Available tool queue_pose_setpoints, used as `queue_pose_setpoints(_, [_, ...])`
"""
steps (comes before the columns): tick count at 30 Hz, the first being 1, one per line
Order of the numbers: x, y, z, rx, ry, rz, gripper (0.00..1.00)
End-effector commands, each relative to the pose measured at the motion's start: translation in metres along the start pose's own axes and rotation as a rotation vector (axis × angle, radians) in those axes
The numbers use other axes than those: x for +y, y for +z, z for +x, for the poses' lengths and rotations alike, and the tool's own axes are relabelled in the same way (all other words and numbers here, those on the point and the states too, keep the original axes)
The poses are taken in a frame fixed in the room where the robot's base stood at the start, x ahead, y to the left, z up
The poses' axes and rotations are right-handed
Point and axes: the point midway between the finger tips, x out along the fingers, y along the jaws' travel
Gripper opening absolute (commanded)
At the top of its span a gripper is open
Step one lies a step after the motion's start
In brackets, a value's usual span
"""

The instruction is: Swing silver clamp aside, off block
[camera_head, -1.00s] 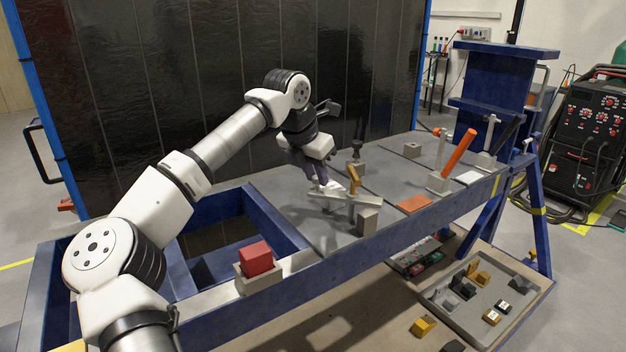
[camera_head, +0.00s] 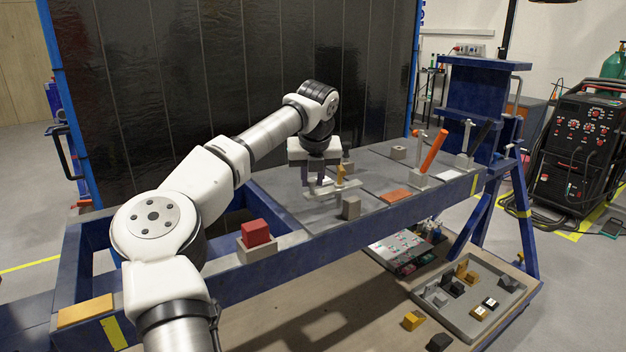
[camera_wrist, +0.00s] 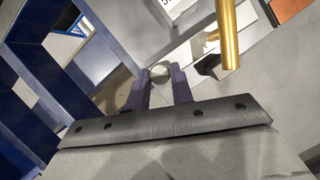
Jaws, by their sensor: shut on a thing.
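The silver clamp (camera_head: 327,191) is a flat pale bar on the grey bench top, with a gold upright handle (camera_head: 340,176) near its right part. My gripper (camera_head: 314,186) points down at the bar's left end. In the wrist view, my fingers (camera_wrist: 160,84) are closed around a round silver knob (camera_wrist: 160,71) of the clamp. The bar and gold handle (camera_wrist: 229,35) show beyond it. A grey block (camera_head: 351,208) stands just in front of the bar's right part. Whether the bar still overlaps it is hard to tell.
A red block (camera_head: 256,232) sits in a grey holder at the front edge. A dark fixture stands behind the bar. The frame is open at the left.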

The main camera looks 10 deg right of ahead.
Motion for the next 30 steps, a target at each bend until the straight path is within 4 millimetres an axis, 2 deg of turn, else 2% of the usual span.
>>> queue_pose_setpoints(9, [0.0001, 0.0019, -0.0015, -0.004, 0.03, -0.075, 0.0])
queue_pose_setpoints(22, [-0.0005, 0.0016, -0.0013, -0.003, 0.032, -0.08, 0.0])
queue_pose_setpoints(23, [-0.0005, 0.0016, -0.0013, -0.003, 0.032, -0.08, 0.27])
queue_pose_setpoints(27, [-0.0006, 0.0013, -0.0009, -0.002, 0.032, -0.079, 0.44])
queue_pose_setpoints(30, [-0.0006, 0.0011, -0.0006, -0.002, 0.032, -0.079, 0.44])
